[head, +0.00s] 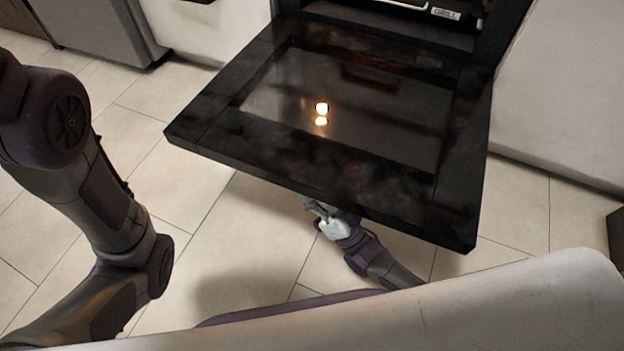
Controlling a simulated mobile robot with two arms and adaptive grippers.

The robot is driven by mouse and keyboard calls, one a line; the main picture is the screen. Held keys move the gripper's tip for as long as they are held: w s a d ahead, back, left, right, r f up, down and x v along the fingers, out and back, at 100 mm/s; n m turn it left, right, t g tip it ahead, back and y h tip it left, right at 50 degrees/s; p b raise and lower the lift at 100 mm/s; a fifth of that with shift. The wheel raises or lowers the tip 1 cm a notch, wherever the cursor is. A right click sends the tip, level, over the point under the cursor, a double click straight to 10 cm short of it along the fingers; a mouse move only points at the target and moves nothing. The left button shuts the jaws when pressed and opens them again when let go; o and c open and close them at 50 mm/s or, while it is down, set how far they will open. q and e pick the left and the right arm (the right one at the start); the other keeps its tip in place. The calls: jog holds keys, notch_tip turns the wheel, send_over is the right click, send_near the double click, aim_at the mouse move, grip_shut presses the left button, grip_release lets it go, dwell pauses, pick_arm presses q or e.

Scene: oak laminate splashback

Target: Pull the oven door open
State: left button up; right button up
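The oven door (465,205) is a dark glossy panel with a glass middle. It is hinged at the bottom of the oven (480,25) and lies folded down, wide open and close to level, facing up. My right gripper (315,208) is below the door's front edge, with its fingers mostly hidden under the door. I cannot tell whether it touches the door or whether it is open or shut. My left arm comes in at the left, clear of the door, and its gripper is out of view. The door's handle is not visible.
White cabinet fronts stand left (215,28) and right (565,90) of the oven. A grey appliance (95,30) is at the upper left. The tiled floor (215,215) is clear left of the door. Two bright light reflections show on the door glass.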

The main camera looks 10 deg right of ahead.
jog(key=v, duration=0.7)
jog(key=shift+f, duration=0.25)
jog(key=shift+s+d, duration=0.15)
dwell(0.4)
